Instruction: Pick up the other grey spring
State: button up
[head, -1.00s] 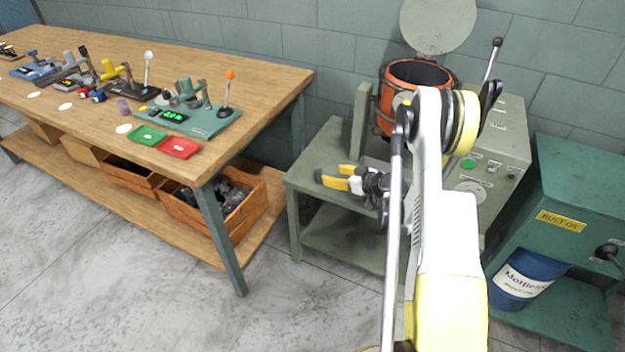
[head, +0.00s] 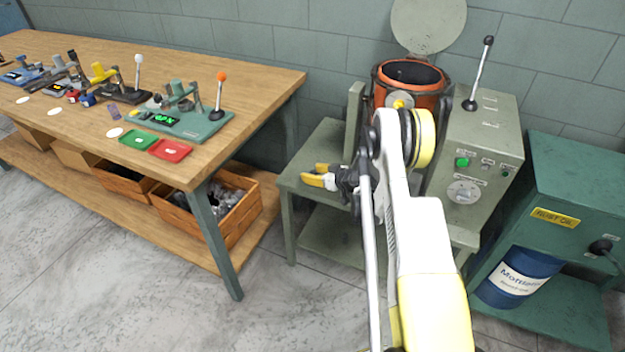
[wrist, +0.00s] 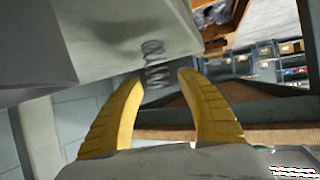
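A grey spring (wrist: 154,64) shows in the wrist view, just at the tips of my gripper's yellow fingers and against a grey-green surface (wrist: 95,35). The fingers (wrist: 162,76) stand apart on either side of the spring's near end, with a gap at the right finger. I cannot tell whether the left finger touches it. In the head view my gripper (head: 320,175) is low over the grey-green side table (head: 318,145), near its left edge. The spring cannot be made out there. No second spring is discernible.
An orange-red drum (head: 408,95) with its round lid raised stands behind my arm. A grey control cabinet (head: 478,150) with a lever is to its right. A wooden workbench (head: 240,70) with a green tray (head: 138,139) and red tray (head: 170,150) is on the left. Open floor lies between.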

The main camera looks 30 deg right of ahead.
grip_shut()
jog(key=shift+r, duration=0.1)
